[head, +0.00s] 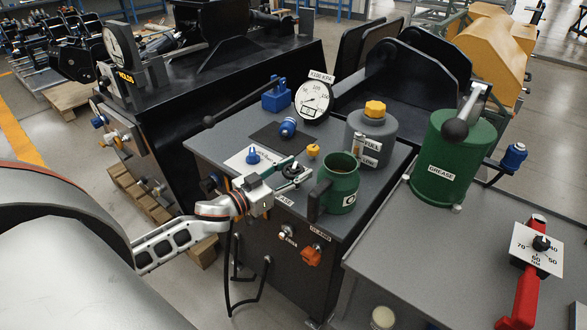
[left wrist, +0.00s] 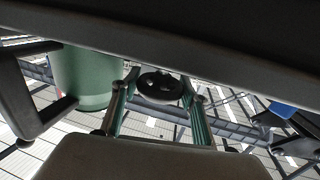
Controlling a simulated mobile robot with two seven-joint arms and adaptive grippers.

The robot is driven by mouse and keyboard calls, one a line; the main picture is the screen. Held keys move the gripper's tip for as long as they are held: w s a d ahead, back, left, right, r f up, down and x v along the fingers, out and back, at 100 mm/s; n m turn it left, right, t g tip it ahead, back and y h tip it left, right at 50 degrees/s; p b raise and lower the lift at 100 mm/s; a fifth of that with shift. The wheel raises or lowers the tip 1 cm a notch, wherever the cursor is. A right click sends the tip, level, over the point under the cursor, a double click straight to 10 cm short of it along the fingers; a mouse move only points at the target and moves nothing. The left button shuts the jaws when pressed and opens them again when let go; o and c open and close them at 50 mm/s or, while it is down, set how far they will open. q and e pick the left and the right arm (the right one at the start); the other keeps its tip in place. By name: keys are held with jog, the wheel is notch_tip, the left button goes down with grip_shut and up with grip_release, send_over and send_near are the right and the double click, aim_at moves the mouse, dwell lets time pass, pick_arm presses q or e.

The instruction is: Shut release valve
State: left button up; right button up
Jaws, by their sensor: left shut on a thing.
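The release valve appears to be the black round knob (head: 293,170) on top of the grey bench unit, beside the green mug-like can. It also shows in the left wrist view as a black disc (left wrist: 160,86) between my fingers. My left gripper (head: 284,176) reaches in from the left and is shut on this knob, one finger on each side. The fingers also show in the left wrist view (left wrist: 158,112). The gripper hides part of the knob and its base. A label (head: 284,199) ending in "EASE" sits on the unit's front edge. My right gripper is not in view.
The green can (head: 341,184) stands close right of the gripper. Behind are a pressure gauge (head: 314,102), a grey fuel can (head: 370,137) and blue couplers (head: 288,128). An orange knob (head: 311,256) is on the front face. A green grease drum (head: 452,160) stands right.

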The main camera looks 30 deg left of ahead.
pick_arm(q)
jog(key=m+g+h, duration=0.1)
jog(key=h, duration=0.1)
jog(key=shift+a+m+h, duration=0.15)
jog(key=shift+m+h, duration=0.25)
jog(key=shift+m+g+h+b, duration=0.65)
jog(key=shift+m+h, duration=0.25)
jog(key=shift+h, duration=0.3)
jog(key=shift+m+g+h, duration=0.45)
jog(key=shift+m+h, duration=0.05)
jog(key=shift+h, duration=0.1)
jog(key=shift+d, duration=0.2)
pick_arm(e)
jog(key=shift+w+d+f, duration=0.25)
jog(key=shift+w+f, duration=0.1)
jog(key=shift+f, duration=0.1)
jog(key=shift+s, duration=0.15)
pick_arm(q)
jog(key=o, duration=1)
jog(key=shift+o, duration=0.7)
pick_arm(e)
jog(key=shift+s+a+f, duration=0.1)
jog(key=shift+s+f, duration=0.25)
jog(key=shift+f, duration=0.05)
